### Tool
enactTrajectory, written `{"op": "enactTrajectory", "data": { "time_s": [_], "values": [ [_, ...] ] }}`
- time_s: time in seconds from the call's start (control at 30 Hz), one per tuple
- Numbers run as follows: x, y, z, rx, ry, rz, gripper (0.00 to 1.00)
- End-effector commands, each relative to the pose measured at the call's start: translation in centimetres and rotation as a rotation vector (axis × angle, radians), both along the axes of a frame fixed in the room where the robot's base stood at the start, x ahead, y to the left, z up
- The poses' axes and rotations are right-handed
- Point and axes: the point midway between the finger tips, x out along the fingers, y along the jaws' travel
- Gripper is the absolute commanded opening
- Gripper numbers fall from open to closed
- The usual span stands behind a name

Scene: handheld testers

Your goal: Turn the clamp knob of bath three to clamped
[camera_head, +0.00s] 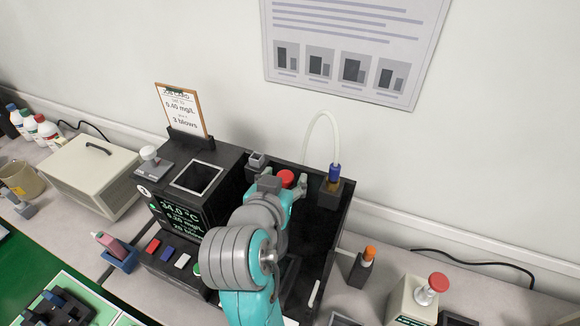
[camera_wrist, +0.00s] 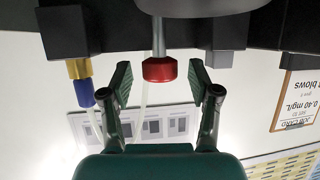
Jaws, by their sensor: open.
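A red knob (camera_head: 286,178) on a metal stem is at the back of the black bench unit. In the wrist view the red knob (camera_wrist: 159,70) shows between my two fingertips, with a gap on each side. My gripper (camera_wrist: 160,79) is open and empty around or just short of it; I cannot tell the exact depth. In the head view my gripper (camera_head: 285,187) is at the knob, partly hidden by my own arm. I cannot read a bath number or clamp marking at this knob.
Close by is a blue-and-brass fitting (camera_head: 334,172) with a pale looped hose (camera_head: 322,118). A job card (camera_head: 183,108) stands behind the dark display unit (camera_head: 172,218). Another red-topped knob (camera_head: 438,282) is at right, beside an orange-capped bottle (camera_head: 369,256).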

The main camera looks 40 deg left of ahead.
Motion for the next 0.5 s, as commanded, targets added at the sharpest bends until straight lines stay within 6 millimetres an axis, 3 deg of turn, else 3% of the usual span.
{"op": "enactTrajectory", "data": {
  "time_s": [0.33, 0.5],
  "values": [
    [-0.14, 0.01, -0.09, 0.0, 0.0, 0.0, 0.62],
    [-0.12, 0.01, -0.08, 0.0, 0.0, 0.0, 0.19]
  ]
}}
